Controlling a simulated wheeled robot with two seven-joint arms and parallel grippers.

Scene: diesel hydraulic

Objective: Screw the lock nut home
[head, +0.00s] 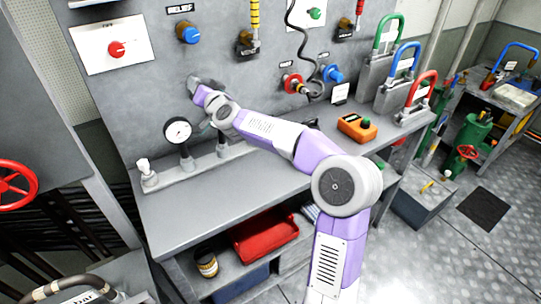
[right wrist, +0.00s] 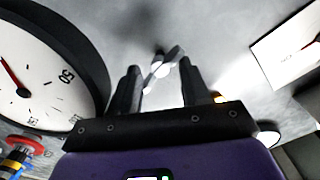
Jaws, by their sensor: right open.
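My right gripper (head: 193,84) is at the end of the purple and white arm, close to the grey upright panel above the bench. In the right wrist view its two dark fingers (right wrist: 160,68) are spread apart. A small bright metal part with a thin crossing bar (right wrist: 161,66) shows between and just beyond the fingertips. I cannot tell whether it is the lock nut, nor whether it touches a finger. In the head view the gripper and arm hide that spot. My left gripper is not in view.
A pressure gauge (head: 178,131) stands on the bench below the gripper; a large dial (right wrist: 40,75) fills the wrist view's left. A white fitting (head: 147,171) stands farther left. Blue relief knob (head: 188,33) is above. An orange box (head: 357,126) and large padlocks (head: 398,80) stand right.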

